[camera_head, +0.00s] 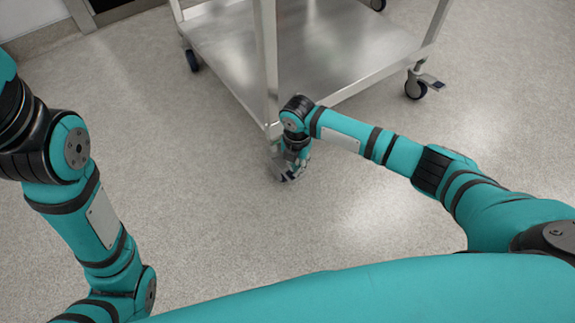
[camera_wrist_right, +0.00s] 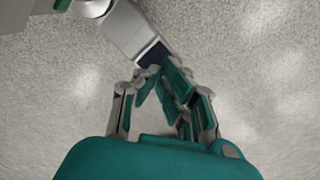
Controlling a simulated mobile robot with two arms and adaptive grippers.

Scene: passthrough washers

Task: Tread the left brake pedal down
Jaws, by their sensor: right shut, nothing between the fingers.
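A steel cart (camera_head: 342,48) stands on casters. My right arm reaches to the foot of its near corner leg, and my right gripper (camera_head: 300,160) points down there. In the right wrist view, the gripper's fingers (camera_wrist_right: 168,82) are together, with nothing between them. Just beyond the fingertips is a light grey metal lever, the left brake pedal (camera_wrist_right: 128,28), with a dark end. The fingertips overlap that dark end in the picture; I cannot tell whether they touch it. In the head view, my wrist and gripper hide most of this caster. My left gripper is out of view.
The right near caster (camera_head: 415,88) has its own brake pedal (camera_head: 432,80) sticking out. A rear-left caster (camera_head: 192,60) also shows. The speckled grey floor (camera_head: 225,225) is clear around the near leg.

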